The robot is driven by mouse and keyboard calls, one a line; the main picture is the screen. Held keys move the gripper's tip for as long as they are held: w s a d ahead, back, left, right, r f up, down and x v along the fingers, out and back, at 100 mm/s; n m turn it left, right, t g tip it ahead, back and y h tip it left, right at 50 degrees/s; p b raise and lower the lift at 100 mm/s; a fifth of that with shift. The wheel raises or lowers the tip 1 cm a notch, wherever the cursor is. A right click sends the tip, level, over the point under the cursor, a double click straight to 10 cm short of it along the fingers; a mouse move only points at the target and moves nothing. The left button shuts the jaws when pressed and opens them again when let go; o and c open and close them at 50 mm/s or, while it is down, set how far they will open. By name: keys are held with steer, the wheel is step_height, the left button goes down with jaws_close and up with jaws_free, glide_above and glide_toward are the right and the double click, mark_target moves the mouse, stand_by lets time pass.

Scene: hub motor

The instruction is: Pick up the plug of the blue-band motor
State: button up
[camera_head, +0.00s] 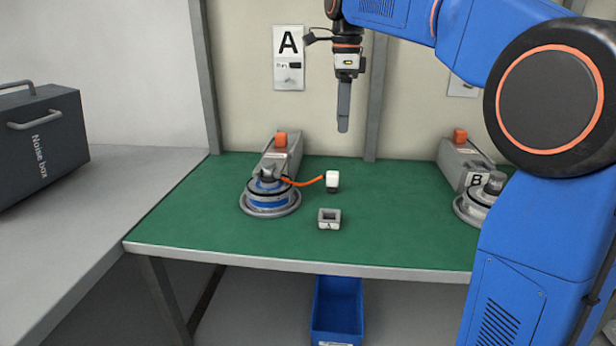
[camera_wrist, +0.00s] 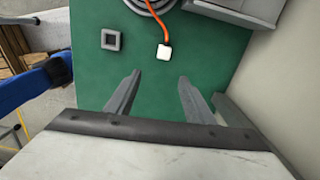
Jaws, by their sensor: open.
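The blue-band motor (camera_head: 268,197) sits on the green bench top at the left, under the A sign. An orange cable (camera_head: 307,183) runs from it to a white plug (camera_head: 332,181) on the bench. The plug also shows in the wrist view (camera_wrist: 163,52), at the end of the orange cable, beyond the fingertips. My gripper (camera_head: 343,128) points down, above the bench and apart from the plug. In the wrist view its two fingers (camera_wrist: 160,77) are spread with nothing between them. Most of the motor is outside the wrist view.
A small grey square socket (camera_head: 329,218) lies in front of the plug. A second motor (camera_head: 473,205) marked B stands at the right, partly behind my arm. A dark noise box (camera_head: 40,145) stands far left. A blue bin (camera_head: 337,310) is below the bench. Green surface (camera_head: 400,230) is clear around the plug.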

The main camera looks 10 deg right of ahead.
steer(key=w+a, duration=0.2)
glide_above(333, 173)
steer(key=shift+m, duration=0.3)
steer(key=f, duration=1.1)
steer(key=shift+w+a+f, duration=0.2)
steer(key=shift+a+f, duration=0.1)
steer(key=shift+s+d+f, duration=0.1)
steer(key=shift+s+f, duration=0.1)
steer(key=shift+f, duration=1.15)
steer(key=shift+s+d+f, duration=0.1)
steer(key=shift+s+f, duration=0.05)
steer(key=shift+f, duration=1.2)
jaws_close()
steer(key=shift+r, duration=0.1)
